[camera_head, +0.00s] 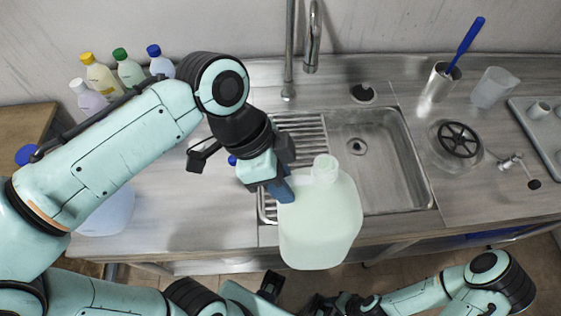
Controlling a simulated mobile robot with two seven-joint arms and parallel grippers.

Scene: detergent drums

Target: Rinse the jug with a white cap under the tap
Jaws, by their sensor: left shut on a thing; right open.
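The pale green translucent jug with a white cap (320,220) hangs upright or slightly tilted over the front edge of the sink. The tap (312,40) stands behind the sink (375,165), apart from the jug. I cannot see any water running. My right gripper (270,286) is low at the bottom edge, below the jug, open and partly cut off; nothing shows in it.
Several capped bottles (100,75) stand at the back left. A bluish jug (107,212) is partly hidden behind my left arm. A steel cup with a blue brush (439,82), a clear beaker (493,87) and a round black rinser (458,140) stand right of the sink. The basin is empty.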

